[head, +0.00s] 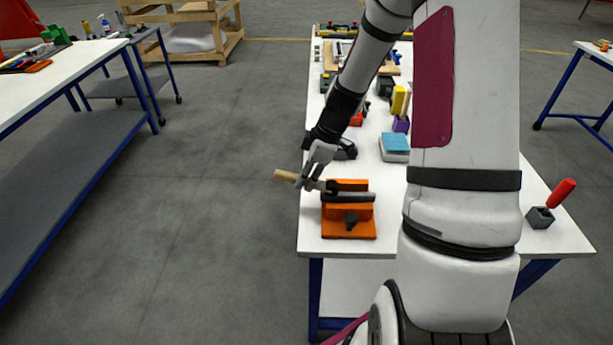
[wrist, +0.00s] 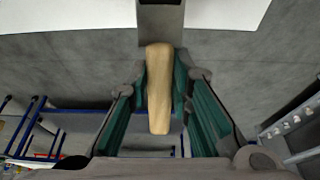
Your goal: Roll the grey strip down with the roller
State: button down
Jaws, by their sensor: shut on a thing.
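My gripper (head: 309,183) is shut on the roller's wooden handle (head: 284,175), beyond the table's left edge. In the wrist view the handle (wrist: 158,100) lies between the green-lined fingers of my gripper (wrist: 160,80). The roller's dark head (head: 331,187) points right and is at the left end of the grey strip (head: 356,197). The strip lies across an orange fixture (head: 360,229) with a dark knob on its front. I cannot tell whether the roller head touches the strip. In the wrist view a grey part (wrist: 160,18) shows beyond the handle.
The white table (head: 312,235) holds a blue-topped block (head: 396,143), a yellow item (head: 398,98) and several tools farther back. A red-handled tool (head: 562,192) stands in a grey block (head: 540,217) at right. Open floor lies left of the table.

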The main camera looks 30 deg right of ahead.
aim_at(328, 184)
jog(key=shift+s+d, duration=0.1)
jog(key=shift+s+d, duration=0.2)
jog(key=shift+d, duration=0.1)
jog(key=shift+s+d+p, duration=0.65)
jog(key=shift+d+p, duration=0.3)
jog(key=shift+p, duration=0.35)
jog(key=shift+s+d+p, duration=0.6)
jog(key=shift+d+p, duration=0.35)
jog(key=shift+p, duration=0.35)
dwell(5.0)
